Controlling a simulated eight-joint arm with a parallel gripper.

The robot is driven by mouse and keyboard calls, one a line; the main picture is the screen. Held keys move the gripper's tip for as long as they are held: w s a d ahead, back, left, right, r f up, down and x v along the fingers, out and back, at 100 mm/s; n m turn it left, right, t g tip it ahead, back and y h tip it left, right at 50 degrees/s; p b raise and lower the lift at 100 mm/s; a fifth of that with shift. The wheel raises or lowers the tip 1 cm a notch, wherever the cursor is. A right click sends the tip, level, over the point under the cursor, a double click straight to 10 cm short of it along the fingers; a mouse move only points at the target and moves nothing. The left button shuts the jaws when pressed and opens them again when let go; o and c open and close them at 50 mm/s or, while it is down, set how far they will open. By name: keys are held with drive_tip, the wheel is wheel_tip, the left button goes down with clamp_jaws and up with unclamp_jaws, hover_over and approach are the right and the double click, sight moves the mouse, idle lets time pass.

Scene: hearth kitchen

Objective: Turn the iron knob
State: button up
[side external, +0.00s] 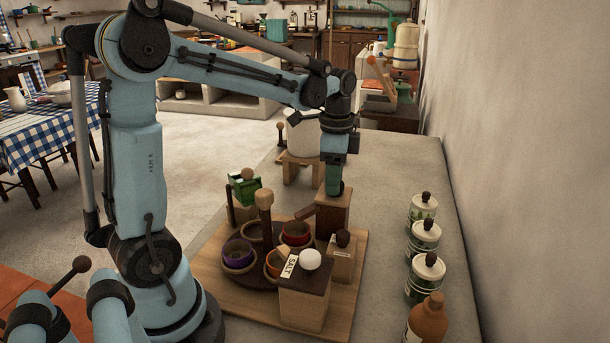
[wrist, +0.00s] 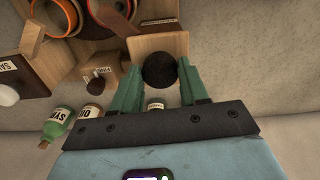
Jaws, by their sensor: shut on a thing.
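The iron knob shows in the wrist view as a dark round ball (wrist: 159,70) on a wooden box (wrist: 160,45). In the side view the fingers hide the knob, above the same wooden box (side external: 333,216) at the back right of the board. My gripper (wrist: 157,82) has its two green fingers on either side of the knob, shut on it. In the side view my gripper (side external: 334,188) points straight down onto the top of the box. Where the fingers touch the knob is not clear.
A wooden board (side external: 345,300) holds a box with a white knob (side external: 309,259), a small box with a dark knob (side external: 342,250), a green box (side external: 244,187) and several bowls. Lidded jars (side external: 424,238) and a brown bottle (side external: 427,318) line the right side by the wall.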

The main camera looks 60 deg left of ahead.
drive_tip(key=o, duration=1.1)
drive_tip(key=shift+c, duration=0.2)
drive_tip(key=shift+r, duration=0.1)
wheel_tip(320, 180, up, 12)
drive_tip(key=s+d+f+n+t, duration=0.7)
drive_tip(key=s+d+f+n, duration=0.1)
drive_tip(key=d+f, duration=0.2)
drive_tip(key=shift+f, duration=0.9)
